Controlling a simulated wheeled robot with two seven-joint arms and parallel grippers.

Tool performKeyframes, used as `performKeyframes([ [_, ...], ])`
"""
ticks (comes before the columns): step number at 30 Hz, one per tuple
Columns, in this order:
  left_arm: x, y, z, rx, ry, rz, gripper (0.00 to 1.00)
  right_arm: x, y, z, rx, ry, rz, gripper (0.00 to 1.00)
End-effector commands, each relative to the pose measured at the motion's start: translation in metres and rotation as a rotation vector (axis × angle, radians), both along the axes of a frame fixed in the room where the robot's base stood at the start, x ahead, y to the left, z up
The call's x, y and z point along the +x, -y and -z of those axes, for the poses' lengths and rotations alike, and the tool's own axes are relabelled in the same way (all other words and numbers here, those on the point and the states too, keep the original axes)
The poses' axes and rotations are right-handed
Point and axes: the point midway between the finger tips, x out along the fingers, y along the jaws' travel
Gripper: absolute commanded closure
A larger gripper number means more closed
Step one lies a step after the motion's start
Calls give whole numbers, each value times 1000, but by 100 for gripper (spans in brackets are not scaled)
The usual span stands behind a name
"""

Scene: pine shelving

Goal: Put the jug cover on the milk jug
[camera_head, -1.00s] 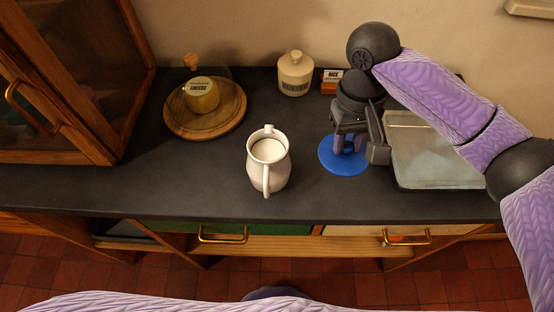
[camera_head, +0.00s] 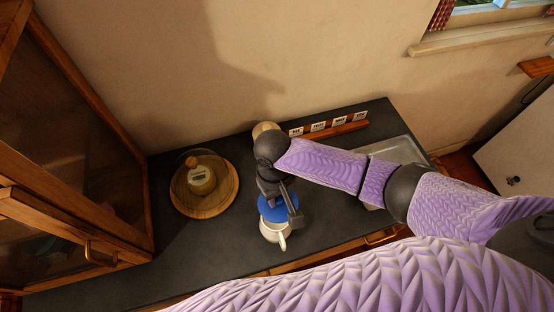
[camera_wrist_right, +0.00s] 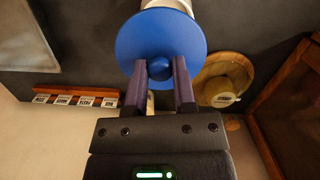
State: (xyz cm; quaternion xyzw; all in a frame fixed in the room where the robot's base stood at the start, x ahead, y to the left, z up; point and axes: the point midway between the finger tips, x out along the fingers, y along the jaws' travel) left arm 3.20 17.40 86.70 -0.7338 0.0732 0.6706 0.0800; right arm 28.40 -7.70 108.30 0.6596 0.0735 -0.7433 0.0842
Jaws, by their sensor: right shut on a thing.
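The jug cover is a flat blue disc (camera_head: 268,211) with a small round knob (camera_wrist_right: 159,69). My right gripper (camera_head: 274,198) is shut on the knob; its two fingers (camera_wrist_right: 160,80) hold it from both sides in the wrist view. The white milk jug (camera_head: 272,234) stands upright on the dark counter, handle toward me. The cover overlaps the back of the jug's top in the head view, and hides most of the jug (camera_wrist_right: 177,5) in the wrist view. I cannot tell whether cover and jug touch. My left gripper is not in view.
A round wooden board (camera_head: 228,207) with a cheese container (camera_head: 200,180) lies left of the jug. A canister (camera_head: 262,129) and a rack of labelled cards (camera_head: 338,132) stand at the back. A metal tray (camera_head: 398,152) lies right. A glass-door cabinet (camera_head: 75,130) borders the left.

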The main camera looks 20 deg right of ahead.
Motion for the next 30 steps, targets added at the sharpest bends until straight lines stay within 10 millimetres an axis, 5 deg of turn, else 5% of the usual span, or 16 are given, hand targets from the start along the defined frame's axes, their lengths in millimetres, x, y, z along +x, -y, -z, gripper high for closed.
performKeyframes([
  [1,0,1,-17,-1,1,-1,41,-5,-1,-10,-1,-3,-2,100],
  [6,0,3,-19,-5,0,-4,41,-11,-1,-5,-4,-2,-7,100],
  [30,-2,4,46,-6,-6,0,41,-11,-1,54,-3,-3,-6,100],
])
